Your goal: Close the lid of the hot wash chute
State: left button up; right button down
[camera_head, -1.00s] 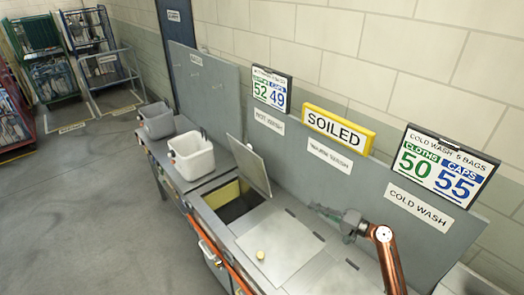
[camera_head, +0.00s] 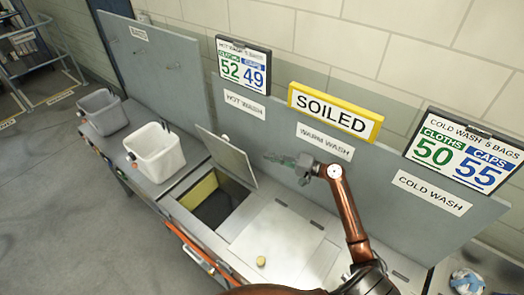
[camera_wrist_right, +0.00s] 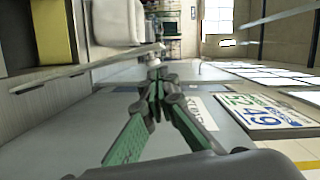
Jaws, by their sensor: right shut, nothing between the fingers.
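The hot wash chute's grey lid (camera_head: 228,158) is open, tilted up at its hinge, below the HOT WASH label (camera_head: 245,104). The dark chute opening (camera_head: 215,207), with a yellow inner wall, shows in front of it. A small pale knob (camera_head: 225,139) shows at the lid's upper edge. My right gripper (camera_head: 272,158) is shut and empty, right of and apart from the raised lid, near the back panel. In the right wrist view its green fingers (camera_wrist_right: 158,84) meet close to the pale knob (camera_wrist_right: 153,62) and the lid seen edge-on (camera_wrist_right: 95,68). My left gripper is not in view.
The warm wash lid (camera_head: 275,240) lies flat to the right, with a yellowish knob (camera_head: 261,261). A white bin (camera_head: 155,154) and a grey bin (camera_head: 101,113) stand on the counter to the left. The upright back panel (camera_head: 290,125) limits room behind.

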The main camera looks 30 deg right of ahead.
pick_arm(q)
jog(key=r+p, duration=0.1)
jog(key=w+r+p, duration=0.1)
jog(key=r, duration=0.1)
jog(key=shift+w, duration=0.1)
pick_arm(e)
jog(key=x, duration=0.8)
jog(key=shift+w+a, duration=0.2)
jog(key=shift+a, duration=0.05)
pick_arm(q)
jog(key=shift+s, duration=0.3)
